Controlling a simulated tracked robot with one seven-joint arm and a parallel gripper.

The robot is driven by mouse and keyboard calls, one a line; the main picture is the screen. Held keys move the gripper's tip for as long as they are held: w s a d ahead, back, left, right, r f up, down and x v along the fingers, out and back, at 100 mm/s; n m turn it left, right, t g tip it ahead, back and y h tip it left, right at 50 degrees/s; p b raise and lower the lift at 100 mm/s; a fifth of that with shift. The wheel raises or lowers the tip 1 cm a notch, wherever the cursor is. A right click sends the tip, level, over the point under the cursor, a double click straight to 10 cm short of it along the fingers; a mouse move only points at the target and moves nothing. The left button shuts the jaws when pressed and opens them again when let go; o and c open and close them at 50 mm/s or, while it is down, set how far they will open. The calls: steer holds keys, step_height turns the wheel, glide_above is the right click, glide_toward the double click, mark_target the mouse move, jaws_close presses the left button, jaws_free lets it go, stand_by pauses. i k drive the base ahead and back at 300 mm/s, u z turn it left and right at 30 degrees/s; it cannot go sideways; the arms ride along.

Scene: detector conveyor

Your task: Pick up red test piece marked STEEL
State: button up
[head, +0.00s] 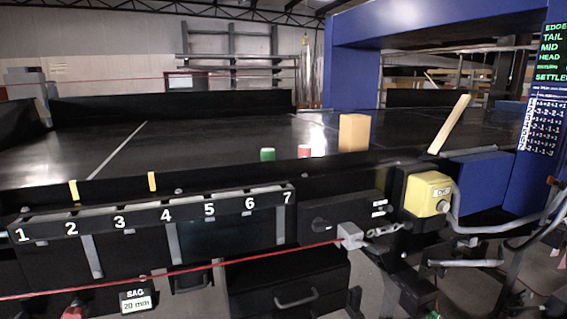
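A small red piece (304,151) stands on the black conveyor belt (220,155) near its front edge. Any marking on it is too small to read. A green piece (267,155) of similar size stands to its left. A taller tan block (354,133) stands to its right, apart from it. The lower parts of these things are partly hidden by the conveyor's front rail. My gripper is not in view.
A numbered rack (165,225) runs along the conveyor's front. A blue detector arch (340,75) stands over the belt behind the tan block. A yellow box (429,193) and a leaning wooden stick (449,124) are at right. A red cord (200,267) crosses in front.

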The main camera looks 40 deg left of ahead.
mark_target(304, 150)
steer(key=u, duration=0.1)
steer(key=k, duration=1.05)
steer(key=u, duration=1.65)
steer(key=i, duration=1)
steer(key=u, duration=0.1)
